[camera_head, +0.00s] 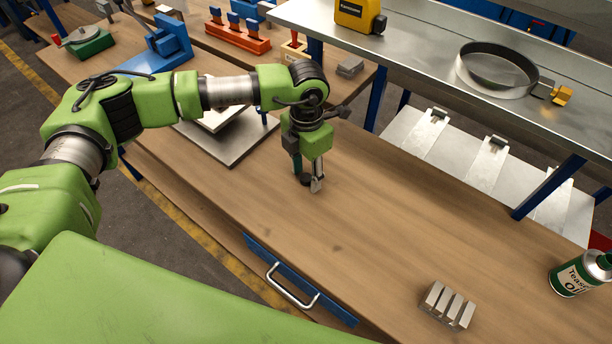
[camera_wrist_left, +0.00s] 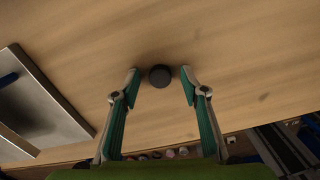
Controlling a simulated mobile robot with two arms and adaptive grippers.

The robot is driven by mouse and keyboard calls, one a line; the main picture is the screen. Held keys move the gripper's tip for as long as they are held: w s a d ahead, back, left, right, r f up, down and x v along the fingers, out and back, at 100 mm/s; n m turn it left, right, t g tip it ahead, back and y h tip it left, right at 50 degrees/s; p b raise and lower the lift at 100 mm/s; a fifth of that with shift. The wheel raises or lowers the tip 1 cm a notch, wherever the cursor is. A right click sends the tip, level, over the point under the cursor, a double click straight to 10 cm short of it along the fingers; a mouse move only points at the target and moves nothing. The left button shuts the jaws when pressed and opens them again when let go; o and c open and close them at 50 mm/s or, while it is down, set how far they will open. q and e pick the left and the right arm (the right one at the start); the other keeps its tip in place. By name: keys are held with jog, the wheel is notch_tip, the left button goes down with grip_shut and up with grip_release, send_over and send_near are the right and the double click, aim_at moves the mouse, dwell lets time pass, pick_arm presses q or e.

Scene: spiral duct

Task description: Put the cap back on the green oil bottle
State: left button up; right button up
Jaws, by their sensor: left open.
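The dark round cap (camera_wrist_left: 160,76) lies on the wooden bench top. In the left wrist view it sits between the fingertips of my left gripper (camera_wrist_left: 160,84), with a gap on each side. In the head view my left gripper (camera_head: 311,187) points down at the bench, and the cap (camera_head: 305,179) shows as a dark spot at its fingertips. The left gripper is open. The green oil bottle (camera_head: 577,277), with a white label and a dark top, stands upright at the far right of the bench. My right gripper is in neither view.
A ribbed metal block (camera_head: 448,305) lies near the bench's front edge, left of the bottle. A metal plate (camera_head: 228,142) lies behind my left arm. A raised metal shelf (camera_head: 430,60) runs along the back. The bench between cap and bottle is clear.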

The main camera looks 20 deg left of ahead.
aim_at(308, 179)
pick_arm(q)
jog(key=c, duration=0.8)
jog(key=shift+o, duration=0.2)
jog(key=shift+r, duration=0.1)
jog(key=shift+r+b, duration=0.5)
jog(key=shift+b, duration=0.05)
jog(key=r, duration=0.1)
jog(key=b, duration=0.1)
jog(key=r, duration=0.1)
jog(key=shift+s+d+r, duration=0.25)
jog(key=shift+r, duration=0.05)
jog(key=s+d+r+b, duration=0.4)
jog(key=s+d+r, duration=0.3)
jog(key=s+r, duration=0.2)
jog(key=shift+s+r+b, duration=0.15)
jog(key=shift+s+b, duration=0.25)
jog(key=shift+s, duration=0.7)
jog(key=shift+d, duration=0.1)
